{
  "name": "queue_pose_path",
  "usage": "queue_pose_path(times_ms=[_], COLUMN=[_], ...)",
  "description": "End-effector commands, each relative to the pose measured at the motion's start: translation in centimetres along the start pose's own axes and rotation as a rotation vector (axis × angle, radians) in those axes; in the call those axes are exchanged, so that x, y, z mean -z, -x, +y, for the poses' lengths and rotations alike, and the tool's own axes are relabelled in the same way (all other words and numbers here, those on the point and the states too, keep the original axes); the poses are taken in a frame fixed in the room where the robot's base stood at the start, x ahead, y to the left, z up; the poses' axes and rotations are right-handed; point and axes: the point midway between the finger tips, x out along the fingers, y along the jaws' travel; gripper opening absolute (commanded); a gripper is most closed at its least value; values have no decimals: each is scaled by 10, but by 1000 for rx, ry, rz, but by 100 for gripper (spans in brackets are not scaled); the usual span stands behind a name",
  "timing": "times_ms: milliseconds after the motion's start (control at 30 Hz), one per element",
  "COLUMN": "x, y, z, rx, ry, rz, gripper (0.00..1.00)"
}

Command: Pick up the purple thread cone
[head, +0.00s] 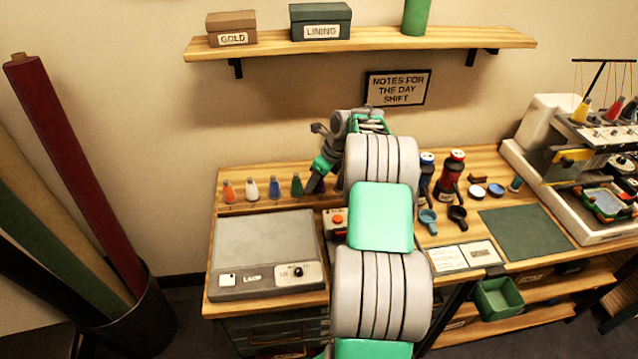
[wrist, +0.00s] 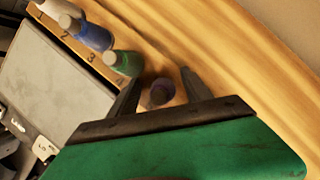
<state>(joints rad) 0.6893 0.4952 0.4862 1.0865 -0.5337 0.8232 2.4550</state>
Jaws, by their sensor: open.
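The purple thread cone (wrist: 161,92) shows in the wrist view, seen from above, standing between the two dark fingers of my gripper (wrist: 160,77). The fingers are open, one on each side of the cone. I cannot tell whether either finger touches it. In the head view my gripper (head: 319,176) is low over the back left of the table, just right of the green cone. The purple cone is not clearly distinguishable there, with my gripper and arm in the way.
The green cone (wrist: 124,62) stands close beside my left finger in the wrist view. Blue (head: 274,187), white (head: 252,189) and orange (head: 229,192) cones continue the row leftward. A grey lidded machine (head: 262,245) sits in front. Bare wood lies behind the row.

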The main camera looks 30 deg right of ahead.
Motion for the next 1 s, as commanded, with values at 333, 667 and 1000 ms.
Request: queue_pose_path(times_ms=[333,667,1000], x=[-1,-1,-1], y=[0,0,0], z=[1,1,1], rx=[-1,-1,-1], ry=[2,2,2], rz=[0,0,0], gripper=[31,4,0])
